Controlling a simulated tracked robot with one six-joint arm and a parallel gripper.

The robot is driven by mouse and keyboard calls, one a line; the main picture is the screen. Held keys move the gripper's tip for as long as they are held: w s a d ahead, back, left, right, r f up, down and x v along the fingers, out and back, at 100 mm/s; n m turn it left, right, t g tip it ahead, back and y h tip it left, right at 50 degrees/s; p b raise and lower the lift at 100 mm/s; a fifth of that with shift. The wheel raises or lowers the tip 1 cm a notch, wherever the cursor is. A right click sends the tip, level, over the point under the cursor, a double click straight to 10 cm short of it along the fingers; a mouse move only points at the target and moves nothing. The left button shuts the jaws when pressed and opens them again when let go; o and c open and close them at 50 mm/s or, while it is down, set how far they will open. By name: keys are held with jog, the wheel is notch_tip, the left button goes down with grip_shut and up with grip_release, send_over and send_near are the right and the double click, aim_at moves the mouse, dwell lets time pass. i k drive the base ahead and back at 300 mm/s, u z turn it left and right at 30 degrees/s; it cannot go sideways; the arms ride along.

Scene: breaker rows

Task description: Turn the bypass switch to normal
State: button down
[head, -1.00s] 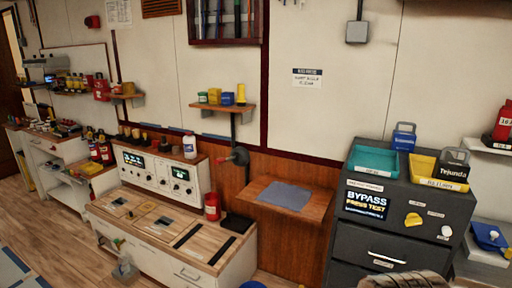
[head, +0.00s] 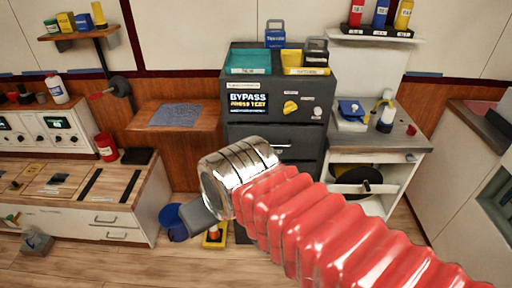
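The yellow bypass switch knob (head: 290,107) is on the front of the dark grey cabinet (head: 271,133), right of a screen (head: 247,103) reading "BYPASS PRESS TEST". A smaller pale knob (head: 317,112) sits to its right. The labels around the knobs are too small to read.
A teal tray (head: 248,70) and a yellow tray (head: 305,70) sit on the cabinet. A wooden shelf (head: 204,118) juts out at left. A blue bucket (head: 171,217) and a yellow floor sign (head: 216,240) stand below. A white workbench (head: 408,152) is at right. The floor in front is open.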

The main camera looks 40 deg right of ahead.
aim_at(290, 107)
jog(key=u, duration=0.4)
jog(key=k, duration=1.3)
jog(key=z, duration=1.15)
jog(key=i, duration=1)
jog(key=z, duration=0.05)
